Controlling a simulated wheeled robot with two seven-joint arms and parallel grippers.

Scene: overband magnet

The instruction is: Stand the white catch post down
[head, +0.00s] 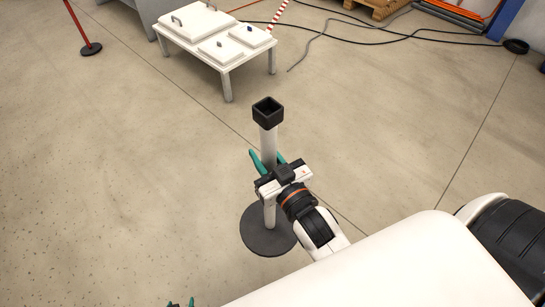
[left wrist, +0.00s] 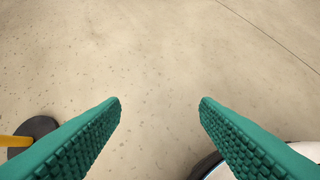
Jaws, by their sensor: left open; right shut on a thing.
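The white catch post (head: 269,146) stands upright in the head view, with a black square cup (head: 268,110) on top and a dark round base (head: 262,238) below. My right gripper (head: 268,160) is shut on the post's upper half, its green fingers on either side. I cannot tell whether the base touches the floor or hangs just above it. My left gripper (head: 181,303) barely shows at the bottom edge of the head view. In the left wrist view my left gripper (left wrist: 160,105) is open and empty above bare floor.
A low white table (head: 228,62) with lidded panels stands behind the post. A red pole on a dark foot (head: 91,49) is at far left. Cables (head: 400,38) and a pallet (head: 378,8) lie at the back. A yellow bar on a dark disc (left wrist: 38,127) shows at lower left.

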